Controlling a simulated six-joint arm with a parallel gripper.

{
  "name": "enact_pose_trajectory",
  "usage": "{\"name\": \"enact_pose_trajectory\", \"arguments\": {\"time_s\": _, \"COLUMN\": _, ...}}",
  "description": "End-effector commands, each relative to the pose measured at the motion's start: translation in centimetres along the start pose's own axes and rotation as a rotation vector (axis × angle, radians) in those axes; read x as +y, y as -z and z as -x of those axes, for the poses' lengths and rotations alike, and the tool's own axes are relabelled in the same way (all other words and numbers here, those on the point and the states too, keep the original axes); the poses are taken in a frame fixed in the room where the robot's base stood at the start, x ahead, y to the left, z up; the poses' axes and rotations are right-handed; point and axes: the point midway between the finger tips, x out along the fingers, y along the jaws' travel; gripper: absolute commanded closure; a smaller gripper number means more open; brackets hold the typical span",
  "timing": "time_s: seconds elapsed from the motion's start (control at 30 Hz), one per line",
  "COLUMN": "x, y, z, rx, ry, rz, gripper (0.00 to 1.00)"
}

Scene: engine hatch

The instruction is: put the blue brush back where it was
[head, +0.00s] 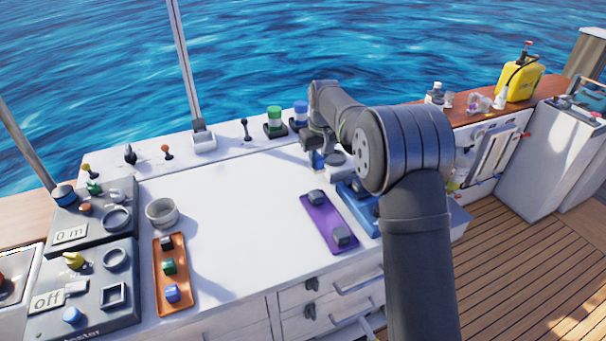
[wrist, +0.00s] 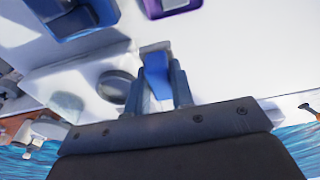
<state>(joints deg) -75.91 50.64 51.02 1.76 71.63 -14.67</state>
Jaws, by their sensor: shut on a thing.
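My gripper (head: 316,150) is over the far right part of the white worktop (head: 235,200). In the wrist view its fingers (wrist: 160,88) are shut on the blue brush (wrist: 157,74), one finger on each side. The brush has a pale grey end. In the head view a small part of the blue brush (head: 317,159) shows below the gripper, and the arm covers much of that area. I cannot tell whether the brush touches the worktop.
A grey round dish (head: 336,162) sits close beside the gripper. A purple tray (head: 322,222) holds two grey items, with a blue tray (head: 352,196) partly behind my arm. Green and blue capped pieces (head: 274,118) stand at the back edge. The worktop's middle is clear.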

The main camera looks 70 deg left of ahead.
Motion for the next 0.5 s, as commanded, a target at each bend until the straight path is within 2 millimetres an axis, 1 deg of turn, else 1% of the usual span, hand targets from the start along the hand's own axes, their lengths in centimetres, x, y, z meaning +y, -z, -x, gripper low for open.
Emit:
{"name": "enact_pose_trajectory", "arguments": {"time_s": 0.03, "x": -1.0, "y": 0.8, "z": -0.9, "rx": -0.001, "ry": 0.001, "rz": 0.003, "gripper": 1.0}}
{"name": "enact_pose_trajectory", "arguments": {"time_s": 0.2, "x": -2.8, "y": 2.4, "z": -2.6, "rx": 0.0, "ry": 0.0, "rz": 0.0, "gripper": 1.0}}
{"name": "enact_pose_trajectory", "arguments": {"time_s": 0.37, "x": -3.4, "y": 2.8, "z": -3.3, "rx": -0.001, "ry": 0.0, "rz": -0.001, "gripper": 1.0}}
{"name": "enact_pose_trajectory", "arguments": {"time_s": 0.5, "x": -3.4, "y": 2.6, "z": -4.8, "rx": -0.002, "ry": 0.0, "rz": -0.002, "gripper": 1.0}}
